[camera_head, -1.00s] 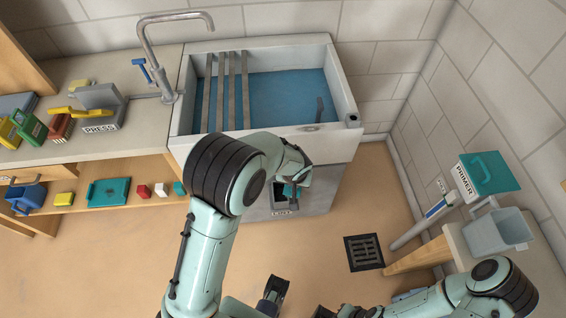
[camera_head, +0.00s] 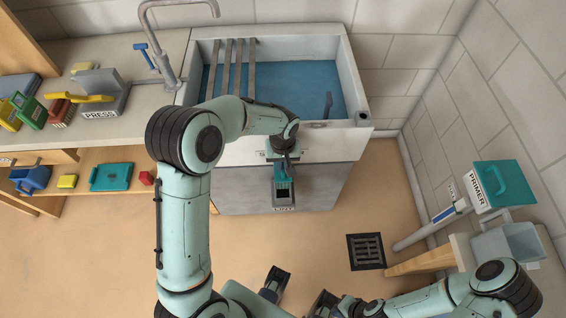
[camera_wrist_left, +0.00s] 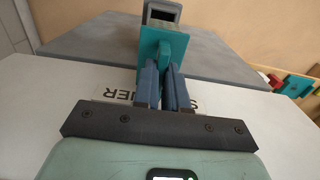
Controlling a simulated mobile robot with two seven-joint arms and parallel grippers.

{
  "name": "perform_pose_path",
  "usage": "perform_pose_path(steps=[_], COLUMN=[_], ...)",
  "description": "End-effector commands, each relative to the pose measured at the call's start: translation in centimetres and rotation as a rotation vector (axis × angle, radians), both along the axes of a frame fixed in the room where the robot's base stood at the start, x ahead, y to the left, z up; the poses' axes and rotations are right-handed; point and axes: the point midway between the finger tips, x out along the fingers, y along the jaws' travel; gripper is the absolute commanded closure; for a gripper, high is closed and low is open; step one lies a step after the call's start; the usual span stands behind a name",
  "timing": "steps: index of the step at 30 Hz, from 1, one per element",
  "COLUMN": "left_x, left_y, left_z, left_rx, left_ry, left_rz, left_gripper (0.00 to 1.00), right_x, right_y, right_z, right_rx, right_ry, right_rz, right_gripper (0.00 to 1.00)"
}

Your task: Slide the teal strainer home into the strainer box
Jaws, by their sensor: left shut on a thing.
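The teal strainer (camera_head: 284,182) is in front of the sink's lower front, just above the grey bin marked LINT. My left gripper (camera_head: 285,161) is shut on its handle. In the left wrist view, the blue-grey fingers (camera_wrist_left: 163,87) pinch the handle of the teal strainer (camera_wrist_left: 150,42), and its plate faces away from them. A partly hidden label (camera_wrist_left: 115,92) ending in "NER" is on the white front beside the fingers.
The LINT bin (camera_head: 284,198) juts from the grey panel below the sink (camera_head: 270,131). A floor drain (camera_head: 366,251) is to the right. A PRIMER box (camera_head: 497,184) and grey bucket (camera_head: 508,242) stand far right. The floor between is clear.

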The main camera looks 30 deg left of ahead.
Motion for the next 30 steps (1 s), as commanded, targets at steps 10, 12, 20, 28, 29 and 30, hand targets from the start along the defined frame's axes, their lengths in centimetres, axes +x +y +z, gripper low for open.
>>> perform_pose_path(steps=[10, 12, 20, 28, 29, 30], left_x=[0.0, 0.0, 0.0, 0.0, 0.0, 0.0], left_y=[0.0, 0.0, 0.0, 0.0, 0.0, 0.0], left_z=[-2.2, -2.9, -5.2, -5.8, -5.8, -5.8], left_rx=[0.001, 0.001, 0.001, 0.001, 0.0, 0.0], left_ry=[0.001, 0.001, -0.001, -0.002, -0.002, -0.002], left_rz=[-0.001, -0.001, -0.001, -0.001, -0.001, -0.001], left_gripper=[1.0, 1.0, 1.0, 1.0, 1.0, 1.0], right_x=[-0.5, -0.6, -0.4, -0.2, -0.2, -0.2], right_y=[0.0, 0.0, 0.0, 0.0, 0.0, 0.0], right_z=[-1.7, -2.2, -3.6, -3.9, -3.9, -3.8], right_rx=[0.0, 0.0, -0.002, -0.004, -0.004, -0.003], right_ry=[0.006, 0.008, -0.007, -0.015, -0.015, -0.015], right_rz=[0.0, 0.0, -0.003, -0.005, -0.005, -0.005], right_gripper=[1.0, 1.0, 1.0, 1.0, 1.0, 1.0])
